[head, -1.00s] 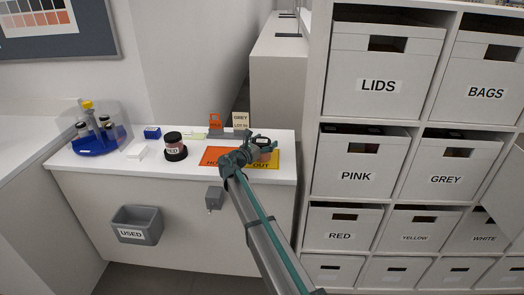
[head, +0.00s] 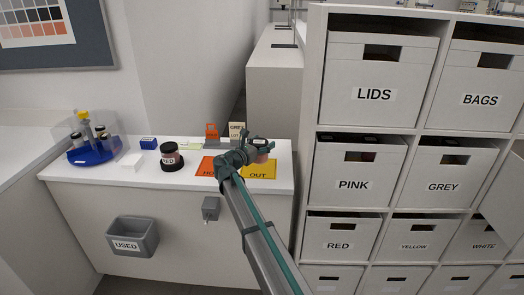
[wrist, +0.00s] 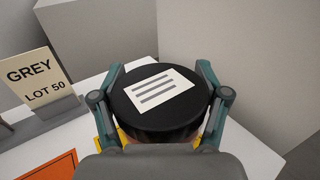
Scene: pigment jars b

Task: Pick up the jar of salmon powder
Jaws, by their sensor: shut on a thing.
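A jar with a black lid (wrist: 160,103) and a salmon-coloured body (head: 263,155) is between the fingers of my gripper (head: 258,148). In the wrist view the fingers (wrist: 161,110) press on both sides of the jar, and its lid carries a white label with dark lines. The jar is upright and appears a little above the yellow OUT mat (head: 260,174). Most of its body is hidden by the lid and my gripper.
An orange mat (head: 206,164) lies left of the OUT mat. A GREY sign (head: 237,129) and an orange sign (head: 212,130) stand behind. Shelves with bins (head: 352,185) rise at right.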

